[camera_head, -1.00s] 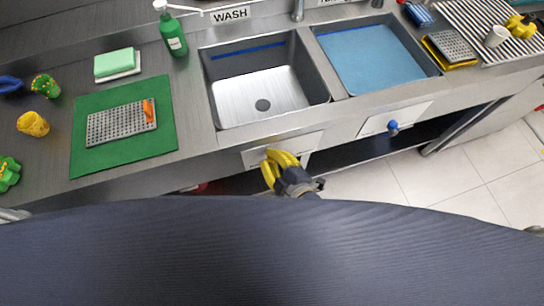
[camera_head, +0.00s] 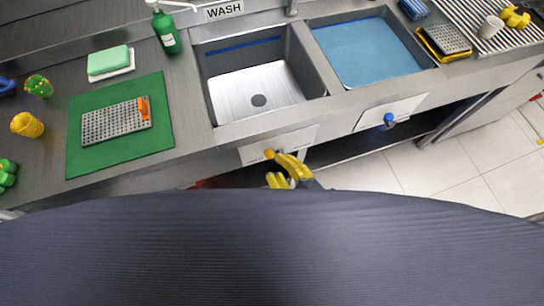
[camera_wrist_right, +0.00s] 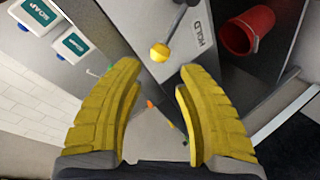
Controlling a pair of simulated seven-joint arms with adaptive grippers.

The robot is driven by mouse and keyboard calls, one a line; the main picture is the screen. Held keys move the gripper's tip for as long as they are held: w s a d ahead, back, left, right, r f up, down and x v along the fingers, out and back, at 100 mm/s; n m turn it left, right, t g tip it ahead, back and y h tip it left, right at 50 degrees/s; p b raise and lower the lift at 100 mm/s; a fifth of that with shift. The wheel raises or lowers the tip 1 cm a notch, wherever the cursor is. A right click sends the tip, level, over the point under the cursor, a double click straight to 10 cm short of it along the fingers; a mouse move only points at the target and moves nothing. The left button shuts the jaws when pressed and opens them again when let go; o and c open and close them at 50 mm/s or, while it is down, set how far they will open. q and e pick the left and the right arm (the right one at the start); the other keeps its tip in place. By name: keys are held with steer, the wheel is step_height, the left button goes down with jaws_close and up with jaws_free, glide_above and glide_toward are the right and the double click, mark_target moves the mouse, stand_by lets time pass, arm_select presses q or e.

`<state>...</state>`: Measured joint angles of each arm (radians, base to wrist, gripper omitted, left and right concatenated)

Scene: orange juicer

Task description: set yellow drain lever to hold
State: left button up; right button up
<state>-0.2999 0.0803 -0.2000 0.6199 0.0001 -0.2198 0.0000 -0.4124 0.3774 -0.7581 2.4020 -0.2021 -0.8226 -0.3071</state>
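The yellow drain lever's ball knob (camera_head: 269,153) shows at the light panel (camera_head: 300,140) under the wash basin. In the right wrist view, the yellow knob (camera_wrist_right: 159,52) sits on the end of a dark rod, beside a plate marked HOLD (camera_wrist_right: 199,35). My right gripper (camera_head: 283,168) has yellow fingers and is just below and right of the knob in the head view. In the right wrist view, my right gripper (camera_wrist_right: 160,76) is open, with the knob just beyond the gap between its fingertips. No contact is visible. My left gripper is not in view.
A second panel with a blue knob (camera_head: 389,119) is to the right, under the blue-bottomed basin (camera_head: 360,55). A red bucket (camera_wrist_right: 248,31) shows in the right wrist view. A green mat (camera_head: 85,160) with a perforated tray (camera_head: 115,121) lies left of the wash basin (camera_head: 250,95).

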steer(key=v, duration=0.5)
stand_by(0.5)
